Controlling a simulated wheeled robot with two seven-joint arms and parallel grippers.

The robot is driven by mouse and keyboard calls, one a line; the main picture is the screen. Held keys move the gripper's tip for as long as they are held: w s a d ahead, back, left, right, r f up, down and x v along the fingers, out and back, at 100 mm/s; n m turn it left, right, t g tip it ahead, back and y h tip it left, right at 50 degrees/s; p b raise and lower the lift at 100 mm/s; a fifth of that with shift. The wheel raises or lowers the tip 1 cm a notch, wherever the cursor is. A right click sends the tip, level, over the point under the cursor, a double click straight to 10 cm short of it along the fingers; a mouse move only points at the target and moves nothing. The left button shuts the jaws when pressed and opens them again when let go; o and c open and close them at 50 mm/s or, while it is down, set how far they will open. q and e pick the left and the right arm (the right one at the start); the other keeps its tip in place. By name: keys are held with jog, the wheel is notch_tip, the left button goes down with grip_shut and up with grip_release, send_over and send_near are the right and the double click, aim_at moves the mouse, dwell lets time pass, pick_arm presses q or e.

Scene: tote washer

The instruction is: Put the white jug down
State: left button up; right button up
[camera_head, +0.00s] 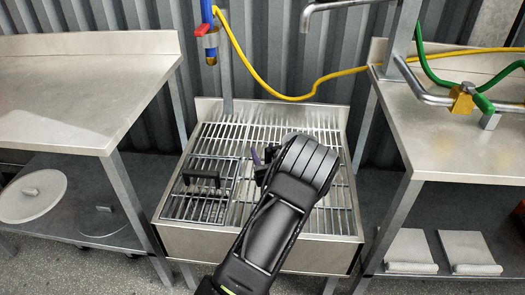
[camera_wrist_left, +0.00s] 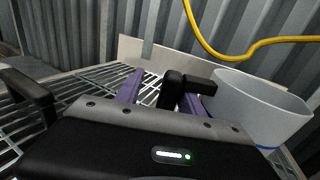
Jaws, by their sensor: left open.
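The white jug (camera_wrist_left: 258,108) shows in the left wrist view, at the right, with its open rim up and a blue band low on its side. Its black handle (camera_wrist_left: 174,90) reaches left from the rim and stands between the two purple fingers of my left gripper (camera_wrist_left: 163,92). The fingers are apart. In the head view my left gripper (camera_head: 262,164) is over the sink's metal grate (camera_head: 240,205), and my arm hides the jug. The jug's base is hidden, so its contact with the grate cannot be seen. My right gripper is not in view.
A black bar handle (camera_head: 201,177) stands on the grate's left part. Steel tables flank the sink at left (camera_head: 80,95) and right (camera_head: 455,140). A yellow hose (camera_head: 290,97) hangs behind. A round white lid (camera_head: 32,195) lies on the left lower shelf.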

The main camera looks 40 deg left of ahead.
pick_arm(q)
jog(key=v, duration=0.6)
jog(key=shift+s+d+p, duration=0.2)
jog(key=shift+d+p, duration=0.1)
